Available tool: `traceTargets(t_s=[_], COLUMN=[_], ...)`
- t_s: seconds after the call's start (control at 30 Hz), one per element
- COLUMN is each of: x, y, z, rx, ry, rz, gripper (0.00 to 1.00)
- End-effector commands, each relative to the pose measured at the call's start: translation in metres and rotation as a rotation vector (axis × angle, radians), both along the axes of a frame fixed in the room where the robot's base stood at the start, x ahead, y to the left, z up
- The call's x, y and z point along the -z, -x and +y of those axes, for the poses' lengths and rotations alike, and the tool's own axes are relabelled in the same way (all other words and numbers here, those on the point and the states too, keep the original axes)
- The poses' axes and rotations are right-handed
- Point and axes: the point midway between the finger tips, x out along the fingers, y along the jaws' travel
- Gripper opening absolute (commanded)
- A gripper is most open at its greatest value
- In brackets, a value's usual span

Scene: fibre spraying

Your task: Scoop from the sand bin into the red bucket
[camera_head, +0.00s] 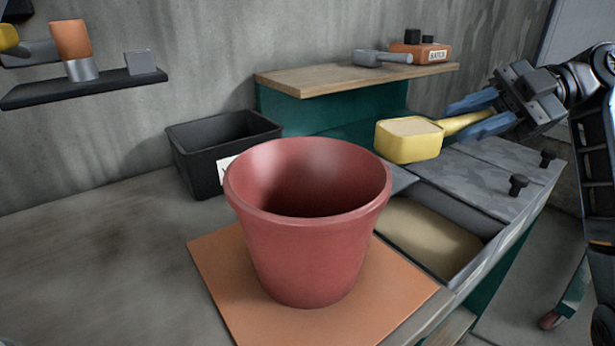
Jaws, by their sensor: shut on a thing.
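The red bucket (312,247) stands upright on an orange mat (233,284) on the bench. Its inside is dark and I cannot see its floor. The sand bin (436,240) is a sunken grey tray to the right of the bucket, with tan sand in it. My gripper (477,113) is at the upper right, its blue fingers shut on the handle of a yellow scoop (408,147). The scoop is about level, filled with sand to near its rim. It is held above the far side of the sand bin, up and to the right of the bucket, apart from it.
A black bin (219,153) with a white label stands behind the bucket. A wooden shelf (330,78) at the back holds a grey tool and an orange box. A dark wall shelf (82,88) is at upper left. Grey covers with black knobs (517,186) lie right.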

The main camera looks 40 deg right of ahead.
Motion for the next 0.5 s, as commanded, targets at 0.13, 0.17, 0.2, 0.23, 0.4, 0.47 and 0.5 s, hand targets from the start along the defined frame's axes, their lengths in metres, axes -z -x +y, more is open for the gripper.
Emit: traceTargets(t_s=[0.13, 0.17, 0.2, 0.23, 0.4, 0.47, 0.5], x=[-0.0013, -0.0016, -0.002, -0.0021, -0.0023, -0.0051, -0.0079], y=[0.0056, 0.006, 0.0064, 0.0064, 0.0062, 0.0061, 0.0058], z=[-0.0001, 0.0, 0.0001, 0.0001, 0.0001, 0.0007, 0.0013], rx=[-0.028, -0.03, -0.032, -0.033, -0.031, -0.031, -0.031], ry=[-0.003, -0.004, -0.003, -0.004, -0.004, 0.001, 0.007], rz=[-0.001, -0.002, -0.002, -0.002, -0.002, -0.002, 0.0], gripper=[0.0, 0.0, 0.0, 0.0, 0.0, 0.0, 0.0])
